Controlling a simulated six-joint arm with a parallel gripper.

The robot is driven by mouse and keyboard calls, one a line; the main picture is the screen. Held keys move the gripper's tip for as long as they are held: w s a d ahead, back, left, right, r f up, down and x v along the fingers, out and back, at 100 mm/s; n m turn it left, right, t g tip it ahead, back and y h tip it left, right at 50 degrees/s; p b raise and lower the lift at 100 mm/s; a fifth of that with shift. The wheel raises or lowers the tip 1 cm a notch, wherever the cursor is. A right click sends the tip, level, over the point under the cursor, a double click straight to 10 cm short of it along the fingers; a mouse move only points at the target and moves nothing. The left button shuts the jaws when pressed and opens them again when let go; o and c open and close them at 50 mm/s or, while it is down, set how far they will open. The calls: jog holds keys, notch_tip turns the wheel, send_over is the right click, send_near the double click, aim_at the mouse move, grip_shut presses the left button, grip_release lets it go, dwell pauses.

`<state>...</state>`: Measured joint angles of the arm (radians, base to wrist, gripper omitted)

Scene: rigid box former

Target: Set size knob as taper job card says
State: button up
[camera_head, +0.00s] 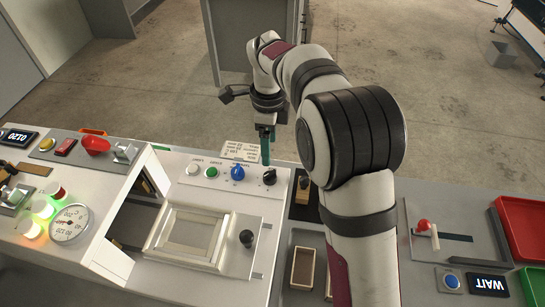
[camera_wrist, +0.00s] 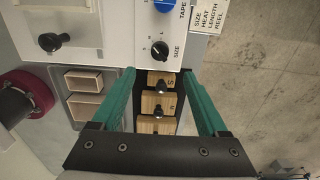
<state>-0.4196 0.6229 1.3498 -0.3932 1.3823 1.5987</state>
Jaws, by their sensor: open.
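The size knob (camera_wrist: 159,50) is a small black knob with the word SIZE beside it, on the white panel; it also shows in the head view (camera_head: 269,177). Marks ring it, but I cannot read its setting surely. The job card (camera_head: 240,150) lies behind the panel; its print is too small to read there. In the wrist view the card (camera_wrist: 207,15) shows SIZE, HEAT, LENGTH and REEL, with the values cut off. My gripper (camera_wrist: 158,72) is open and empty. Its teal fingers are spread to either side of the knob's line, apart from the knob.
A larger blue knob (camera_head: 237,173) stands left of the size knob, then green and white buttons. A dark tray holding wooden blocks with black knobs (camera_wrist: 157,103) lies beside the panel. A black handle (camera_head: 247,238) rises at the panel's front right.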

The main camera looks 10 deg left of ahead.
aim_at(270, 173)
notch_tip(270, 173, down, 11)
jog(key=shift+c, duration=0.4)
grip_shut()
